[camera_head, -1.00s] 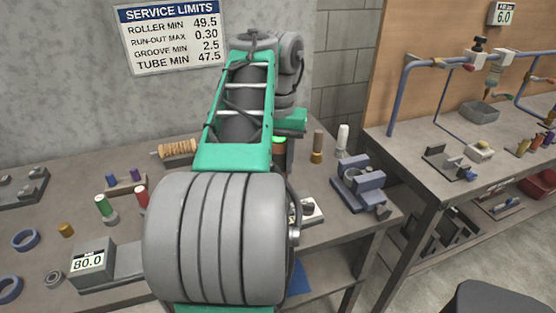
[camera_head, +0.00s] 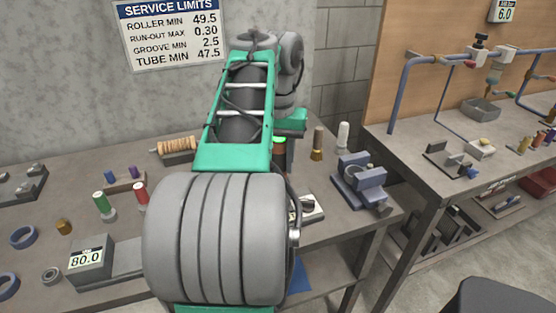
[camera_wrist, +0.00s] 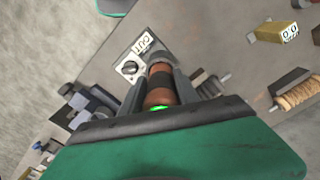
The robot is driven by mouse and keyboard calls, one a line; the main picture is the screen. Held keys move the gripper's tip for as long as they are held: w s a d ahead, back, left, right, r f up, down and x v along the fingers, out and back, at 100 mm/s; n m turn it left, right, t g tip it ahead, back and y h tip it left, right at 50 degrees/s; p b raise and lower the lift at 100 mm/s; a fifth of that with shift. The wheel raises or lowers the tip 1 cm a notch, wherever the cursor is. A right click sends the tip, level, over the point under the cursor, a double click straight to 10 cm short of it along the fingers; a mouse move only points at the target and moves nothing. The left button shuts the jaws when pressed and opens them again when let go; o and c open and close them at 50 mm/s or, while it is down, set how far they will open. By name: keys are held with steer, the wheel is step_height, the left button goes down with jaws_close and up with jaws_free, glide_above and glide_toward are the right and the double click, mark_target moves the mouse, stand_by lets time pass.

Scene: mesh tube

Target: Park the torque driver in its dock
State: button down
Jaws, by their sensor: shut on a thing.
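The torque driver (camera_wrist: 160,98) is a reddish-brown cylinder with a dark band and a green lit ring at its near end. My gripper (camera_wrist: 162,84) is shut around it in the wrist view. In the head view my arm hides most of the gripper; a little of the driver shows beside the arm (camera_head: 280,157), below a green light. A pale plate (camera_wrist: 129,68) with a round black part and a lettered tag lies beyond the driver's far end, slightly left. I cannot tell whether this is the dock, or whether the driver touches anything.
A blue-grey vise-like fixture (camera_head: 362,178) stands at the bench's right, behind it a brass-coloured post (camera_head: 317,145) and a white one (camera_head: 343,135). A wire spool (camera_head: 178,146) lies left of my arm. A gauge block marked 80.0 (camera_head: 88,260) is at front left.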

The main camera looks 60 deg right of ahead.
steer(key=shift+f+b, duration=0.4)
steer(key=shift+b, duration=0.05)
stand_by(0.3)
steer(key=c, duration=0.8)
jaws_free()
steer(key=shift+f, duration=0.1)
